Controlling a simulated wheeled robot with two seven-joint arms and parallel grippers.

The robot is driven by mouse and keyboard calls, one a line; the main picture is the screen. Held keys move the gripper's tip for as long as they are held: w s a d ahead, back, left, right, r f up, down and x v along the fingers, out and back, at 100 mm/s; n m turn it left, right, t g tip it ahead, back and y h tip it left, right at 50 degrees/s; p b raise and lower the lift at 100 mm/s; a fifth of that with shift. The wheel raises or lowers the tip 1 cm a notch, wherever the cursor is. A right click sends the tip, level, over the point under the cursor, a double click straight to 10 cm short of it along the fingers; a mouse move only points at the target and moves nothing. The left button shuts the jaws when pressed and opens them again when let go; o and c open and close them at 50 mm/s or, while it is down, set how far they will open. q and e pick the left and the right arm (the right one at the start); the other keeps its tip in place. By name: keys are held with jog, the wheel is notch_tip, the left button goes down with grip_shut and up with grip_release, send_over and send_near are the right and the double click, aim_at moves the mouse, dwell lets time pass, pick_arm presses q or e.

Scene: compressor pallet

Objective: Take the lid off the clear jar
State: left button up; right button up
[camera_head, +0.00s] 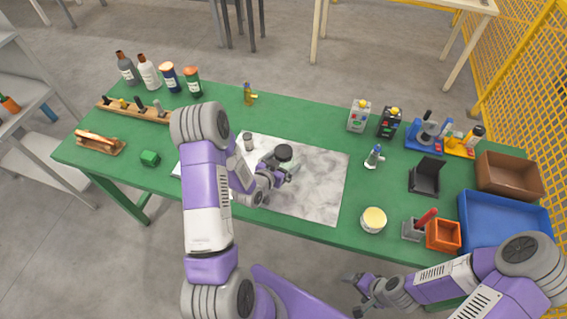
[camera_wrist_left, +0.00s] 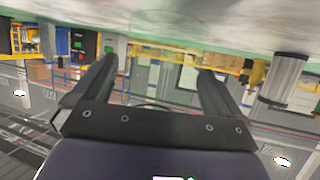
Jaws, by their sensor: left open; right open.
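The clear jar (camera_head: 294,166) stands on the grey marbled mat, partly hidden by my left gripper. In the left wrist view the jar's see-through body (camera_wrist_left: 175,22) shows faintly beyond the fingers. My left gripper (camera_head: 284,176) is close beside the jar, on its near side. In the wrist view its two fingers (camera_wrist_left: 158,80) are spread apart; I cannot tell whether they touch the jar. My right gripper (camera_head: 357,291) is open and empty, off the table's front edge.
A grey cylinder (camera_head: 248,142) stands left of the jar; it also shows in the left wrist view (camera_wrist_left: 285,78). Trays and boxes crowd the right end. The marbled mat (camera_head: 325,185) has free room right of the jar.

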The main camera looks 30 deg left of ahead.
aim_at(283, 151)
pick_arm(q)
jog(key=shift+w, duration=0.1)
jog(key=c, duration=1.2)
jog(key=shift+r, duration=0.1)
notch_tip(283, 151, up, 10)
jog(key=shift+f+p, duration=0.1)
jog(key=shift+p, duration=0.7)
